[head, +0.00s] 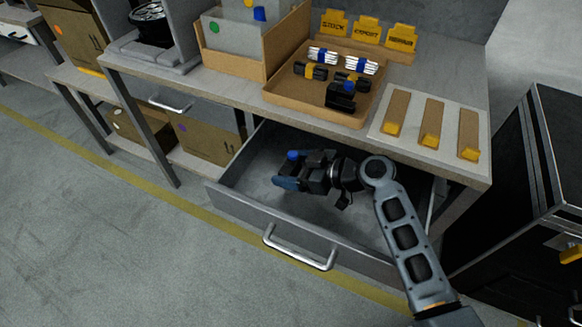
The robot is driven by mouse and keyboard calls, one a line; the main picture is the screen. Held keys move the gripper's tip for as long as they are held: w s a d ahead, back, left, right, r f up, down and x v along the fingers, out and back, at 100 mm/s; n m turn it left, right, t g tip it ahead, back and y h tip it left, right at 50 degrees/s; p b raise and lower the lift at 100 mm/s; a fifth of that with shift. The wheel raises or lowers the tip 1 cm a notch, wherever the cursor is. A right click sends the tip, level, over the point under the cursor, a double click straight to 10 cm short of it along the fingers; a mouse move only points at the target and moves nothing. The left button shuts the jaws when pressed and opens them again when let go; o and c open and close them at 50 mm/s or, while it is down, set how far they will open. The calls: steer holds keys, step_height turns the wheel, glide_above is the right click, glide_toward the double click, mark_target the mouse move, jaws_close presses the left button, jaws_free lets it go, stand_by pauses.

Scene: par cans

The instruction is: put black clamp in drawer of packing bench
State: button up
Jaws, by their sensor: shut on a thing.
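The packing bench (225,88) has its drawer (300,228) pulled open below the worktop. My gripper (292,172) reaches in from the right, over the drawer's interior.
The tray also holds several bundled items (323,56). A pale board (412,135) with wood strips and yellow ends lies to its right. A black cabinet (545,150) stands at the right. The drawer's visible floor looks clear around the gripper.

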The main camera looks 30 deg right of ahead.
steer(key=shift+f+b, duration=0.7)
steer(key=shift+b, duration=0.15)
steer(key=o, duration=1.1)
steer(key=shift+f, duration=0.1)
steer(key=shift+s, duration=0.1)
steer(key=shift+r+p, duration=0.55)
steer(key=shift+p, duration=0.15)
steer(key=shift+s+d+r, duration=0.15)
steer(key=shift+r, duration=0.1)
steer(key=v, duration=1.1)
steer(key=shift+s+d, duration=0.15)
